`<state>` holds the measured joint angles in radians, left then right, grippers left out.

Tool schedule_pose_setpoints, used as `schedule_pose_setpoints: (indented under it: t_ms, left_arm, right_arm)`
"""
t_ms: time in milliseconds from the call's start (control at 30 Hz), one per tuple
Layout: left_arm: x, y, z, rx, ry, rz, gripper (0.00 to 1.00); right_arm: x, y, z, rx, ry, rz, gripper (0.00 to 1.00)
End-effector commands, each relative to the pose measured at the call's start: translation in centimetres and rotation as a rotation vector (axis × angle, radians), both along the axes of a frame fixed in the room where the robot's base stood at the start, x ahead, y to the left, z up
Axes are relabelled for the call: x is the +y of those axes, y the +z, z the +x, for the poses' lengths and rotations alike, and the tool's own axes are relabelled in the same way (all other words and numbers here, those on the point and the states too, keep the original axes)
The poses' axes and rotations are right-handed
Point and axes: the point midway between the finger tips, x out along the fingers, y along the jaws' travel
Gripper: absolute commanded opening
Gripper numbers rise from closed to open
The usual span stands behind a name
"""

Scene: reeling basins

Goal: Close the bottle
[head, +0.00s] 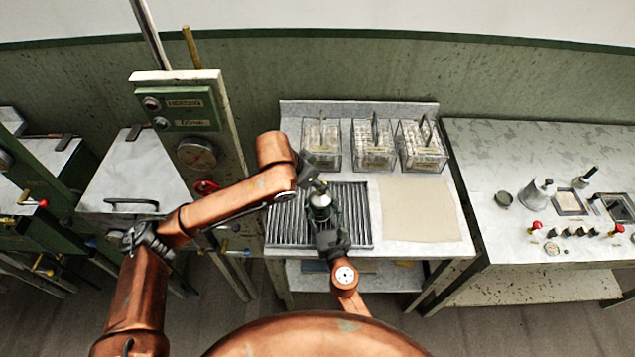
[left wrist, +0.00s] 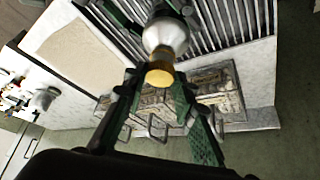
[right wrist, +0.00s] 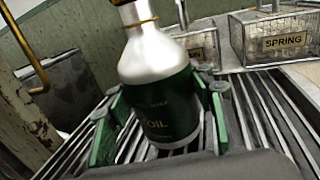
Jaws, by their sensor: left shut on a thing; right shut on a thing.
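A dark green bottle labelled OIL, with a silver shoulder and neck (right wrist: 150,75), stands between the fingers of my right gripper (right wrist: 160,125) in the right wrist view. My right gripper is shut on its body, and the bottle looks close to upright over the slatted rack. In the head view the bottle (head: 320,200) is small and partly covered by my grippers. My left gripper (left wrist: 155,88) is shut on a golden-brown cap (left wrist: 160,76), in line with the bottle's silver top (left wrist: 166,38). Whether the cap touches the mouth cannot be told.
The dark slatted rack (head: 283,222) lies on the white table. A beige mat (head: 418,210) lies bare at right. A control post (head: 190,120) rises at left.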

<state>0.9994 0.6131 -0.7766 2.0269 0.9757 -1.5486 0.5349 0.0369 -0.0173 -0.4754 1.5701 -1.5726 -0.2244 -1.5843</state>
Motion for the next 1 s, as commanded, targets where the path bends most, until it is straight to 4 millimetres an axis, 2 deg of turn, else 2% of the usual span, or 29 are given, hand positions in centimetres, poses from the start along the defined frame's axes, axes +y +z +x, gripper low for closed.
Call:
schedule_pose_setpoints:
  t_ms: [633,667,733,867,1000]
  left_arm:
    - [0.0,-1.2,0.0,0.000,0.000,0.000,0.17]
    - [0.0,-1.1,0.0,0.000,0.000,0.000,0.17]
    - [0.0,-1.1,0.1,0.001,-0.010,0.001,0.17]
    - [0.3,-1.2,0.3,0.005,-0.115,0.008,0.17]
    - [0.4,-1.2,0.6,0.005,-0.314,0.007,0.17]
  right_arm:
    - [0.0,0.0,0.0,0.001,0.000,0.000,0.05]
    - [0.0,0.0,0.0,0.001,0.000,0.000,0.00]
    - [0.0,0.0,0.0,0.001,0.000,0.000,0.00]
    - [0.0,0.0,0.0,0.001,0.000,0.000,0.00]
    - [0.0,0.0,0.0,0.000,0.000,0.000,0.00]
